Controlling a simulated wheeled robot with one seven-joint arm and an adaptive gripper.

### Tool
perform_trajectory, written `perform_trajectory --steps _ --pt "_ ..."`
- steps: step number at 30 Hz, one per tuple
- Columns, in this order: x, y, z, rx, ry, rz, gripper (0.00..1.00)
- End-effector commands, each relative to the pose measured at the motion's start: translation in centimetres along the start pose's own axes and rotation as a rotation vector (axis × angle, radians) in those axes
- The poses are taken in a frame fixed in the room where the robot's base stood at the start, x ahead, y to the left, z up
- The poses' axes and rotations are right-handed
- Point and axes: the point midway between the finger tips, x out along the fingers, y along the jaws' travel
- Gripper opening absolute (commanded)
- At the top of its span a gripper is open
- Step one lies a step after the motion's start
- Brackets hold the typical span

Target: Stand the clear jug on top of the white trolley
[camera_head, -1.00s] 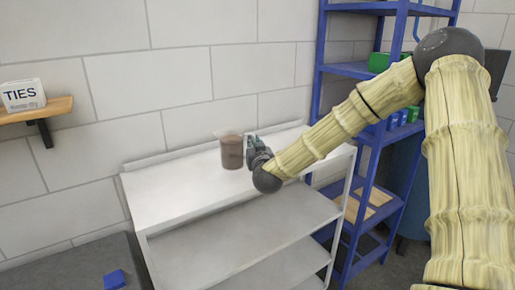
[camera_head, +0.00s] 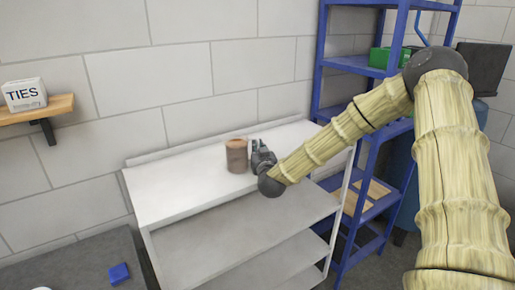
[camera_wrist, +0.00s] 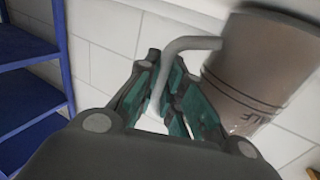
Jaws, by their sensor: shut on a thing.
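The jug (camera_head: 237,156) is see-through with brown contents and looks upright over the top of the white trolley (camera_head: 175,188). Whether its base touches the trolley top or hangs just above it, I cannot tell. My gripper (camera_head: 261,158) is right beside it, on its right. In the wrist view the jug (camera_wrist: 262,70) fills the upper right, with dark print near its lower part. Its pale bent handle (camera_wrist: 188,45) runs between the green-padded fingers of my gripper (camera_wrist: 166,88), which are shut on the handle.
The trolley top is bare left of the jug. A blue shelf rack (camera_head: 345,66) with a green bin (camera_head: 383,58) stands at the right. A wall shelf (camera_head: 38,108) holds a TIES box (camera_head: 24,94). A blue item (camera_head: 119,273) lies on a grey surface at lower left.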

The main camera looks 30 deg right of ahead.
Motion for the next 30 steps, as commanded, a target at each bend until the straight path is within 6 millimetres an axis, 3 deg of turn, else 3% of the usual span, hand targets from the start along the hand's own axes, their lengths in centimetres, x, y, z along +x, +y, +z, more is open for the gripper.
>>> perform_trajectory --steps 6,7,9,11,22,30 --pt "0.0 0.0 0.2 0.000 0.002 0.000 0.00" --pt "0.0 0.0 0.3 0.000 0.000 0.000 0.12" --pt "0.0 0.0 0.2 0.000 0.000 0.000 0.24" --pt "0.0 0.0 0.2 0.000 0.000 0.000 0.31" --pt "0.0 0.0 -0.2 0.001 0.000 0.001 0.31" --pt "-2.6 0.0 0.2 0.001 0.001 0.000 0.31"
